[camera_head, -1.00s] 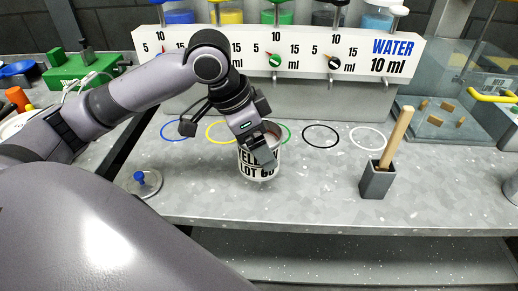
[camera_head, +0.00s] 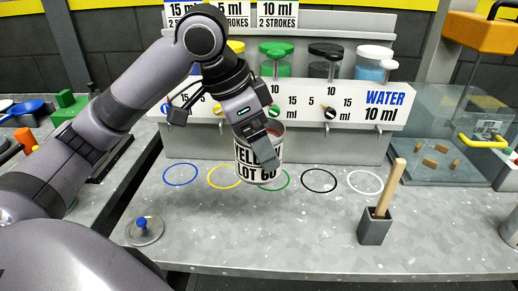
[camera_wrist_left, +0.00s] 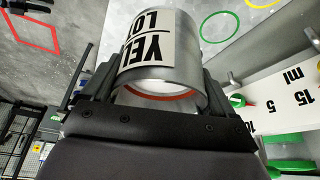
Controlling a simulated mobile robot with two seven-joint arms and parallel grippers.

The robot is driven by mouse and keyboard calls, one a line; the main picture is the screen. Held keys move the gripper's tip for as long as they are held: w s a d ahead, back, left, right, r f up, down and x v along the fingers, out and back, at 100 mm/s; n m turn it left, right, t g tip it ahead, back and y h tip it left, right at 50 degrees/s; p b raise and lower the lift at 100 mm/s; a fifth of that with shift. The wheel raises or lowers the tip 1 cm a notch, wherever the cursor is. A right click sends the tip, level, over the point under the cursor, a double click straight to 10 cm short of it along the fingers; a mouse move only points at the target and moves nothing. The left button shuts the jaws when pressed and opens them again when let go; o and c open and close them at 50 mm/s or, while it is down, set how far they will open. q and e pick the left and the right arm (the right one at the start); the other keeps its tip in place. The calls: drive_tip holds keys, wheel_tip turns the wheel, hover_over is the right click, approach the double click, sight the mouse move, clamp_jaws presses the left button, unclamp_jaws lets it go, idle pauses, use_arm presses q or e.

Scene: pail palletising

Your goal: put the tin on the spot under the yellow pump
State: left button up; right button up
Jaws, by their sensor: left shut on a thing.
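The tin (camera_head: 250,172) is a metal can with a white label reading "YELLOW LOT 60". My left gripper (camera_head: 262,148) is shut on it from above, and it is upright in the head view. It also shows between the fingers in the left wrist view (camera_wrist_left: 188,50). The tin appears held above the counter, in front of the green ring and beside the right edge of the yellow ring (camera_head: 217,178). The yellow pump (camera_head: 236,47) stands behind on the dispenser, partly hidden by my arm. My right gripper is not in view.
Blue (camera_head: 180,174), green, black (camera_head: 319,181) and white (camera_head: 365,182) rings mark the counter (camera_head: 290,235). A grey holder (camera_head: 374,228) with a wooden stick stands at right. A round plate with a blue knob (camera_head: 143,228) is at front left. The front middle is clear.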

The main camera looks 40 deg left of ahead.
use_arm(q)
drive_tip(key=shift+r, duration=1.25)
